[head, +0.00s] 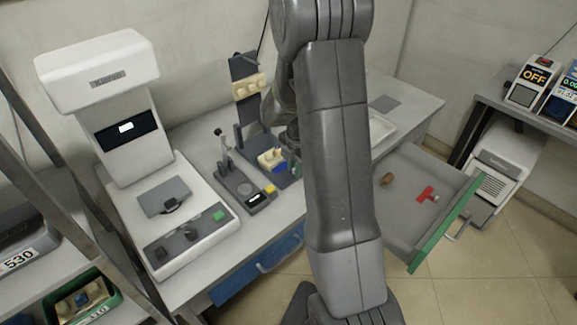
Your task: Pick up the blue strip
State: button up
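I cannot make out a loose blue strip in the head view. The blue surface that shows clearly is a drawer front (262,264) with a pale handle, under the front edge of the white workbench (180,291). My grey arm crosses the middle of the view and covers part of the bench. Dark parts at the end of my arm show just left of the big link, close to a dark blue-grey stand (243,68) with cream blocks. My gripper's fingertips are hidden there, so its opening and any hold on something do not show.
A white machine (128,142) stands at the bench's left. A small lever device (243,188) sits beside it. An open drawer (408,232) with a green front holds a red part (427,195) and a brown piece (387,179). A metal shelf stands at far left. Floor is clear at lower right.

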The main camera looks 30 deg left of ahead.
grip_shut()
